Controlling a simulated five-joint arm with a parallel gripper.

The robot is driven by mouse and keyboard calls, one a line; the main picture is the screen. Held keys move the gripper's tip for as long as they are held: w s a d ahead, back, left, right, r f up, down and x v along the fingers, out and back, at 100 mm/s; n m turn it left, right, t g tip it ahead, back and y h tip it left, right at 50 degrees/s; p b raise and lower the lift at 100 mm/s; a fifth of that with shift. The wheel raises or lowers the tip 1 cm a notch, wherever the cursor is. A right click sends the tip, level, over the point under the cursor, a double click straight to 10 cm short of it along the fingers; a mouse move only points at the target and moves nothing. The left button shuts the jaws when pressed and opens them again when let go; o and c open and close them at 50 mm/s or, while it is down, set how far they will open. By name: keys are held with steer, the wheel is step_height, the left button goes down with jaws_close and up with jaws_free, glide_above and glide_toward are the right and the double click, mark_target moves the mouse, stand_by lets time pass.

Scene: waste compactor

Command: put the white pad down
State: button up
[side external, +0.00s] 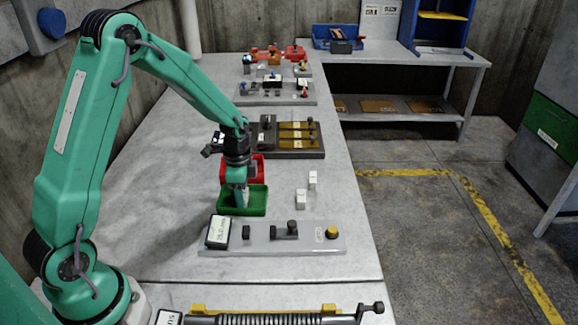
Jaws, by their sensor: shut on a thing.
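My gripper (240,192) points straight down over the green tray (256,208) on the grey bench. Its jaws are shut on the white pad (240,199), which is small and mostly covered by the fingers. The pad is inside the outline of the green tray. I cannot tell whether it touches the tray floor. A red tray (257,162) stands just behind the green one, partly hidden by my gripper.
Two white blocks (312,180) stand right of the trays. A grey control panel (270,250) with knobs lies in front. A dark panel with yellow strips (297,134) lies behind. The bench (345,205) is clear along its right edge.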

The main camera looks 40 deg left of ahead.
steer(key=shift+f, duration=0.2)
steer(key=o, duration=0.8)
steer(key=shift+r, duration=0.2)
step_height(320, 180, up, 12)
stand_by(0.4)
stand_by(0.5)
